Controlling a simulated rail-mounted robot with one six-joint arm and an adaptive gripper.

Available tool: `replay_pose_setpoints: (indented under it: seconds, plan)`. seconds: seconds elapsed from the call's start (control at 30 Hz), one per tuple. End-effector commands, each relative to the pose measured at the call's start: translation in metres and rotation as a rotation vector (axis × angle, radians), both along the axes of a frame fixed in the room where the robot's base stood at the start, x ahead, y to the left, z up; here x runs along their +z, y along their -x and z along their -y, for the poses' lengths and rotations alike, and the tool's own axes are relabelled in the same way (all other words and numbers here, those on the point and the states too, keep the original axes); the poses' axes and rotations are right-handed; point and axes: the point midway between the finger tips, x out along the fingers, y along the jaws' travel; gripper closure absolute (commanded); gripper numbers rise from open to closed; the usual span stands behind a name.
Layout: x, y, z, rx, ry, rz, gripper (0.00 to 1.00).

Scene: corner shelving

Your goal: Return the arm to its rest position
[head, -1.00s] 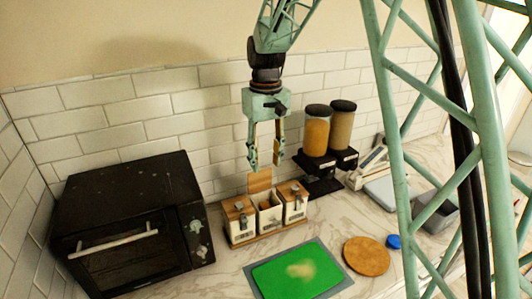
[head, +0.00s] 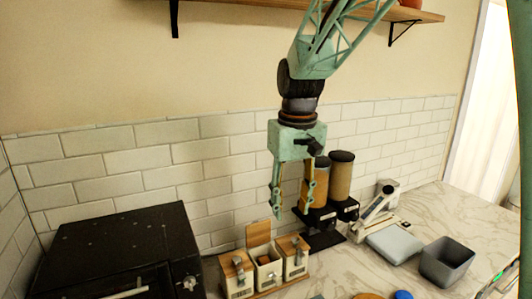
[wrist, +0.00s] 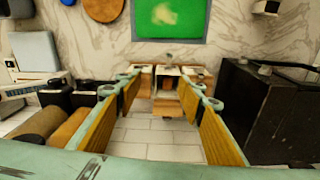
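My gripper (head: 291,213) hangs from the green lattice arm (head: 340,30), fingers pointing down, in the middle of the head view. Its two fingers are apart with nothing between them. The fingertips are above the counter and overlap the nearer of two dispensers in the picture; no contact shows. In the wrist view the gripper (wrist: 162,80) also shows open, with yellow-padded fingers on both sides and the three-box set between and beyond the tips.
The three-box set (head: 239,275), with one lid raised, stands below my gripper. A black oven (head: 115,245) is left, the dispensers (head: 341,178) and a grey bin (head: 446,262) right. A wooden shelf (head: 410,14) is on the wall above. A green board (wrist: 170,18) shows in the wrist view.

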Motion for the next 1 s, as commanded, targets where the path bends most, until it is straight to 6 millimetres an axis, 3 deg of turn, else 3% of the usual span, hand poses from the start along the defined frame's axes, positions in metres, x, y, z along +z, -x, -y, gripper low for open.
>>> replay_pose_setpoints:
  seconds: [0.5, 1.0]
  plan:
    - [0.034, 0.074, 0.044, -0.072, -0.014, 0.054, 0.64]
    - [0.051, 0.151, 0.079, -0.138, -0.025, 0.106, 0.64]
